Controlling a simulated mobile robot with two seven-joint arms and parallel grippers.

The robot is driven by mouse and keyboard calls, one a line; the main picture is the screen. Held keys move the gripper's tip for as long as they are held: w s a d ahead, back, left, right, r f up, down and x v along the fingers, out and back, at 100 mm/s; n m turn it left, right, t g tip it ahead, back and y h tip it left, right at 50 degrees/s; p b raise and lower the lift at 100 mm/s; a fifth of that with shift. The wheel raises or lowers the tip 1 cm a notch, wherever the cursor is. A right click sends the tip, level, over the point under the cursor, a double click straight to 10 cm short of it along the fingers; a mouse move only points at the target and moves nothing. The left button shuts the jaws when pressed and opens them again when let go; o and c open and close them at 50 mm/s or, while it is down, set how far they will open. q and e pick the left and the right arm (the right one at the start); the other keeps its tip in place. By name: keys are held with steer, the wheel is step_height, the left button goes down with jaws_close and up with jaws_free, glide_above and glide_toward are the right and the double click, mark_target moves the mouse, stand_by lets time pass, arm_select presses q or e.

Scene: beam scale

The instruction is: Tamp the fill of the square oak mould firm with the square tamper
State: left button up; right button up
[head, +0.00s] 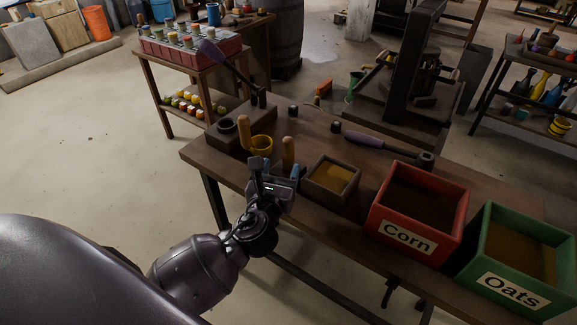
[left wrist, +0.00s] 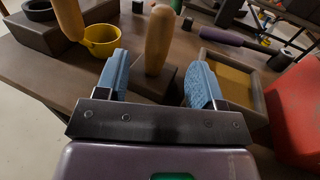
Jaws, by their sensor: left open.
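A tamper (head: 288,152) with an upright tan wooden handle stands on the bench beside the mould. In the left wrist view the tamper (left wrist: 159,38) has a dark, straight-edged foot. My left gripper (head: 279,174) is open, its blue finger pads apart on either side of the tamper in the left wrist view (left wrist: 159,70). Whether a pad touches it I cannot tell. The square oak mould (head: 312,187) holds a level-looking yellow-brown fill (head: 332,175); it lies right of the gripper in the left wrist view (left wrist: 258,103). My right gripper is not in view.
A second wooden handle (head: 243,131) and a yellow cup (head: 262,146) stand left of the tamper. A purple-handled tool (head: 380,144) lies behind the mould. A red Corn bin (head: 410,238) and a green Oats bin (head: 510,290) stand to the right.

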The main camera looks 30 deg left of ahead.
mark_target(286, 152)
arm_select(q)
steer(key=shift+b+x, duration=0.45)
steer(key=shift+x, duration=3.35)
steer(key=shift+a+r, duration=0.1)
jaws_close()
